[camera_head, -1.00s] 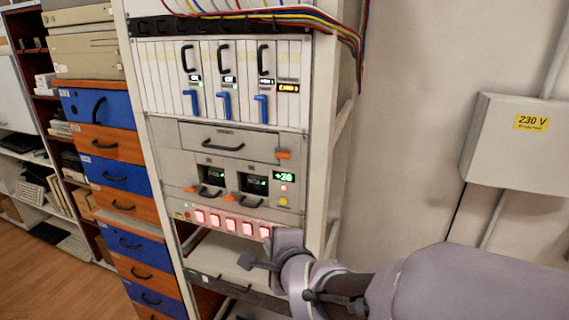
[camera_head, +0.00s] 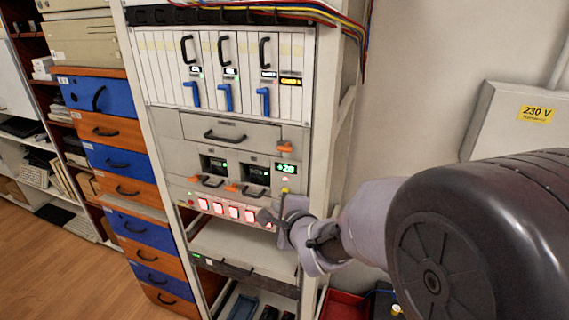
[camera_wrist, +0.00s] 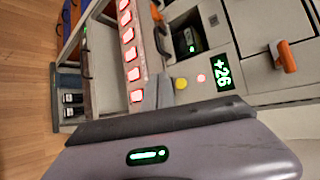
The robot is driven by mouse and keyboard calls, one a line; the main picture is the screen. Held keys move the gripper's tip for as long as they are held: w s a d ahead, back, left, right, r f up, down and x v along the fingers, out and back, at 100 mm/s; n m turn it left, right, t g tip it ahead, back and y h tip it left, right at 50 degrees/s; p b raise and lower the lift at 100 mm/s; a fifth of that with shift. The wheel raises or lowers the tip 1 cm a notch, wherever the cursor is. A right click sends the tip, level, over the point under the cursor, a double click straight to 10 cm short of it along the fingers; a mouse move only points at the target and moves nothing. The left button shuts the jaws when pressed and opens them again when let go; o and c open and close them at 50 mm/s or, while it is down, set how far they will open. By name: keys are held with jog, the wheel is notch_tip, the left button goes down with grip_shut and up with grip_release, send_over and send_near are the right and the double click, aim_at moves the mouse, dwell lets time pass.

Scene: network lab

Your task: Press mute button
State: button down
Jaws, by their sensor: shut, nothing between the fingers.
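My gripper (camera_head: 268,217) is shut and empty, in front of the right end of a row of red-lit square buttons (camera_head: 233,212). That row also shows in the wrist view (camera_wrist: 128,53), beside the grey fingertip (camera_wrist: 166,86). Close to the fingertip are a round yellow button (camera_wrist: 181,84) and a small pink-red lit button (camera_wrist: 201,78), beside a green number display (camera_wrist: 223,75). In the head view the yellow button (camera_head: 285,190) sits just above my gripper, under the display (camera_head: 286,168). No label reading mute is legible. I cannot tell whether the fingertip touches the panel.
Orange levers (camera_head: 285,147) and black handles (camera_head: 225,136) stick out from the rack around the panel. An open shelf (camera_head: 240,247) lies below the button row. Blue and orange drawers (camera_head: 115,160) stand at left.

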jog(key=shift+w+d, duration=0.25)
jog(key=shift+w, duration=0.45)
jog(key=shift+w+d, duration=0.25)
jog(key=shift+w, duration=0.45)
jog(key=shift+w, duration=0.1)
dwell(0.9)
jog(key=shift+w+d, duration=0.15)
jog(key=shift+w, duration=0.15)
jog(key=shift+w+d, duration=0.1)
jog(key=shift+w, duration=0.2)
dwell(0.7)
jog(key=shift+s, duration=0.1)
jog(key=shift+s+a+b, duration=0.25)
jog(key=shift+s+b, duration=0.15)
jog(key=shift+s, duration=0.2)
